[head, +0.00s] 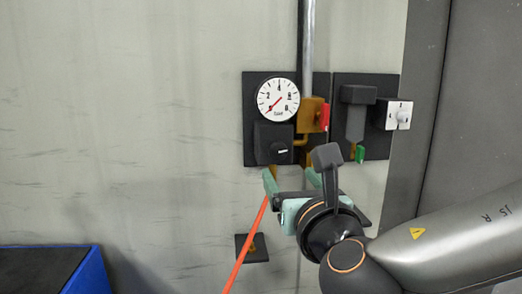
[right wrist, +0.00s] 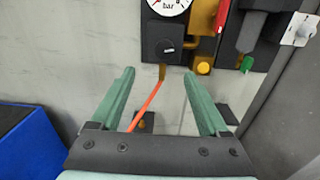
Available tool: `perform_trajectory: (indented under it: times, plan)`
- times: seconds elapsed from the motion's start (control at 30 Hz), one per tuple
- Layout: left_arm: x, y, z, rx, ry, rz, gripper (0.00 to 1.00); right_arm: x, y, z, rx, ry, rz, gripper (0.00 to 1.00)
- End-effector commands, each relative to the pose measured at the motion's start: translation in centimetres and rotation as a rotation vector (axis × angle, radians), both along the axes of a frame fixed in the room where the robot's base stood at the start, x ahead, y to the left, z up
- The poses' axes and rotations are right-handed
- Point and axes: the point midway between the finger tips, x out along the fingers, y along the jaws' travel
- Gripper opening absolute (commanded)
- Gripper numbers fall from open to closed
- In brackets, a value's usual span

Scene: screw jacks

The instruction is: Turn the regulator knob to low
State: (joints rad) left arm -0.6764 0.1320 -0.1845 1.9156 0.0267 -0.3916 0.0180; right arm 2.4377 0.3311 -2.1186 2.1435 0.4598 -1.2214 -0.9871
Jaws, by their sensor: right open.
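The regulator knob (head: 280,148) is a black round knob with a white mark, on a dark square block below a white gauge (head: 278,98). Its mark points roughly to the right. The gauge's red needle points to the lower left of the dial. The knob also shows in the right wrist view (right wrist: 166,46), beyond the fingertips. My right gripper (head: 291,178) is open and empty, with green fingers, just below the knob block and apart from it. In the right wrist view its fingertips (right wrist: 159,74) point toward the wall panel. My left gripper is not in view.
Right of the knob are a brass valve with a red handle (head: 324,117), a dark unit with a green tab (head: 360,153), and a white switch plate (head: 399,115). An orange hose (head: 246,245) hangs beneath. A blue-edged box (head: 84,272) stands lower left. The left wall is clear.

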Motion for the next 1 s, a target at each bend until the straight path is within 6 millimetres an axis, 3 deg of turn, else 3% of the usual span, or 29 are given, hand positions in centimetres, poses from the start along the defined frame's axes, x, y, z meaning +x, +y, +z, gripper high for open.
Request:
perform_trajectory:
  times: [0.27, 0.73, 1.0]
  plan:
    - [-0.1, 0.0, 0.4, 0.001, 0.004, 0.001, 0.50, 2.1, -0.3, 0.0, -0.030, -0.006, -0.036, 0.78]
    - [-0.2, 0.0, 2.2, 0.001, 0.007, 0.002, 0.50, 10.1, 1.3, 0.1, -0.028, -0.009, -0.033, 0.78]
    - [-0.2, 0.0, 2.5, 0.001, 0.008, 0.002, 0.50, 12.1, 1.7, 0.0, -0.026, -0.007, -0.032, 0.78]
